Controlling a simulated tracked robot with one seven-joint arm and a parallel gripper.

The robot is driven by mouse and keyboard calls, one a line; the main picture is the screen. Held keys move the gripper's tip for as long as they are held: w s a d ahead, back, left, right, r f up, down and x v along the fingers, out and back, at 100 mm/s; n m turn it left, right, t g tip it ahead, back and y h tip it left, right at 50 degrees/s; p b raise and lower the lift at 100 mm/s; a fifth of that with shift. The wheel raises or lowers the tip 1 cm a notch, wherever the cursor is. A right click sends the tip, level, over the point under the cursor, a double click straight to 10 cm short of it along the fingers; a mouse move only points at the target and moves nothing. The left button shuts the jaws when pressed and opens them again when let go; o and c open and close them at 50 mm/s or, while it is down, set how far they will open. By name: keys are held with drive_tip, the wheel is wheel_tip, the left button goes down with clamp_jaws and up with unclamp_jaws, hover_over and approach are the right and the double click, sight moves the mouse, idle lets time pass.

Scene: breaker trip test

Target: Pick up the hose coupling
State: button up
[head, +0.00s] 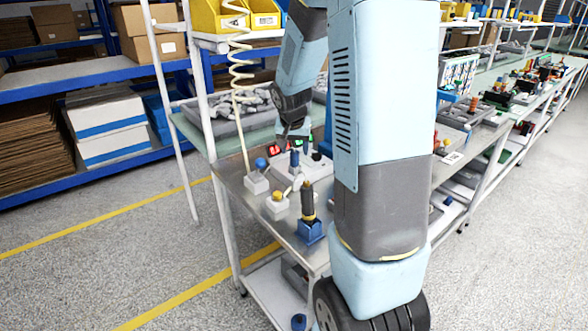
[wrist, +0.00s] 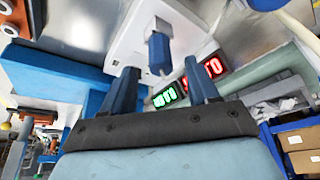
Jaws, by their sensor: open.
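My gripper (wrist: 161,66) is open in the wrist view, its two blue fingers apart. Between and just beyond the fingertips a blue upright piece (wrist: 158,50) stands on a white unit; I cannot tell whether the fingers touch it. In the head view my gripper (head: 294,131) points down over the cart, above this blue piece (head: 295,159). A cream coiled hose (head: 238,70) hangs at the left and runs straight down to the cart. Its lower end is too small to make out, and I cannot surely identify a hose coupling.
The white unit with red and green displays (head: 303,166) is on the metal cart (head: 235,178). Around it stand a blue-knobbed box (head: 257,183), a yellow-buttoned box (head: 277,207) and a black-and-yellow tool in a blue holder (head: 309,228). My arm hides the cart's right part.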

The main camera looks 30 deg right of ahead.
sight(295, 152)
drive_tip(key=shift+x, duration=1.8)
clamp_jaws()
